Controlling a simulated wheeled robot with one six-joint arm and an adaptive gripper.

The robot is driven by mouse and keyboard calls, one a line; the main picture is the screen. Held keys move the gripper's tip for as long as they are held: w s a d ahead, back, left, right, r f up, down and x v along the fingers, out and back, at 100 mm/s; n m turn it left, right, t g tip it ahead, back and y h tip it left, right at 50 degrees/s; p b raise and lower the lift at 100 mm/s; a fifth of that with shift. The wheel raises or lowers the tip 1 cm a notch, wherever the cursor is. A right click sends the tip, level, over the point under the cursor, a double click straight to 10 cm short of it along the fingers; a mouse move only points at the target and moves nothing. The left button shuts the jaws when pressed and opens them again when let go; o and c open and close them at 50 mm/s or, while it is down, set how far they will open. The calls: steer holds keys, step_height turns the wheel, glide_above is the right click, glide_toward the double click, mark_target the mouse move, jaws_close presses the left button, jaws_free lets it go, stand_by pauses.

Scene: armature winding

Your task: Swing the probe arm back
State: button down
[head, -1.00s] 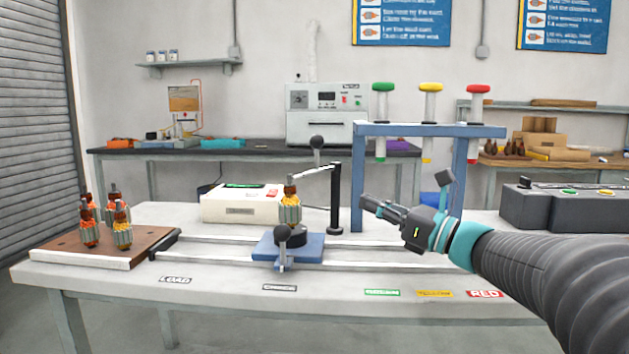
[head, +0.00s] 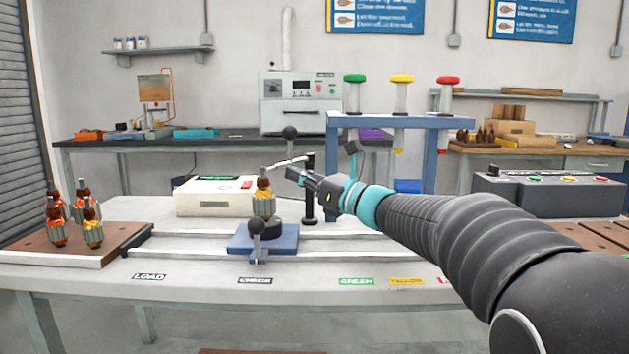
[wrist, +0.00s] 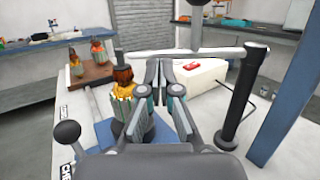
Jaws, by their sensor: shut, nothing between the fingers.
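The probe arm is a pale bar (wrist: 165,53) on a black post (wrist: 242,92). In the head view the bar (head: 287,162) reaches left from the post (head: 309,200), over the armature, with a black ball knob (head: 289,132) standing above it. The armature (head: 263,198), copper and grey-green, stands upright on the blue sliding block (head: 284,243); it also shows in the wrist view (wrist: 127,112). My gripper (head: 290,174) is shut and empty, just right of the armature and in front of the post. In the wrist view its fingertips (wrist: 158,66) are close below the bar; contact cannot be told.
A black-knobbed lever (head: 256,228) stands at the block's front. A white box (head: 212,200) sits behind it. A blue frame (head: 430,165) with coloured tubes stands to the right. Several armatures stand on a brown board (head: 65,240) at left. The table front is clear.

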mark_target(277, 169)
steer(key=shift+x, duration=0.9)
steer(key=shift+f+x, duration=0.15)
steer(key=shift+x, duration=0.65)
steer(key=shift+f+x, duration=0.15)
steer(key=shift+x, duration=0.65)
steer(key=shift+f+x, duration=0.1)
steer(key=shift+x, duration=0.5)
steer(key=shift+f+x, duration=0.15)
steer(key=shift+x, duration=0.45)
steer(key=shift+f+x, duration=0.2)
steer(key=shift+x, duration=0.9)
steer(key=shift+w, duration=0.2)
